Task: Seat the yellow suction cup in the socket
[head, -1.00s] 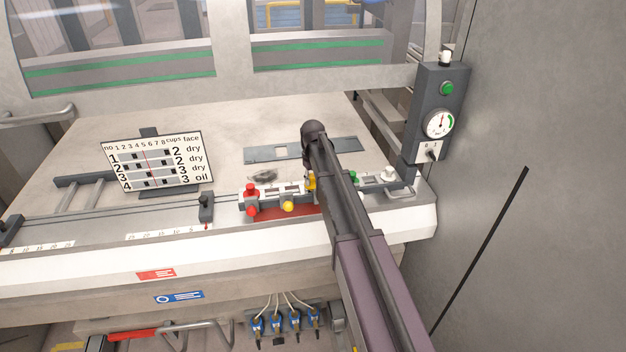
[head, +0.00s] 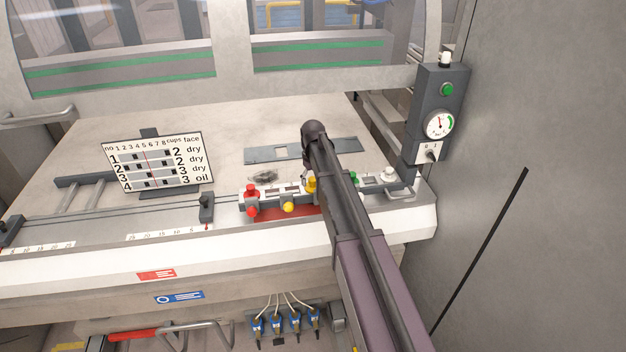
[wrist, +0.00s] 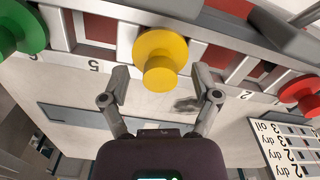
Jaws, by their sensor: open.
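The yellow suction cup (wrist: 162,58) is in the upper middle of the wrist view, with a wide flange and a narrower round end. It stands at the rail (wrist: 105,28) of numbered slots; how deep it sits in its socket cannot be told. In the head view the yellow cup (head: 311,185) is partly hidden by my arm. My gripper (wrist: 163,82) is open, with one finger on each side of the cup's narrower end and visible gaps. Its fingers are hidden behind my arm in the head view.
A red cup (wrist: 300,92) and a green cup (wrist: 20,28) stand on the rail at either side. A white cup (head: 388,174) is at the rail's right end. A sign board (head: 157,162) stands at left. A control box with gauge (head: 439,124) is at right.

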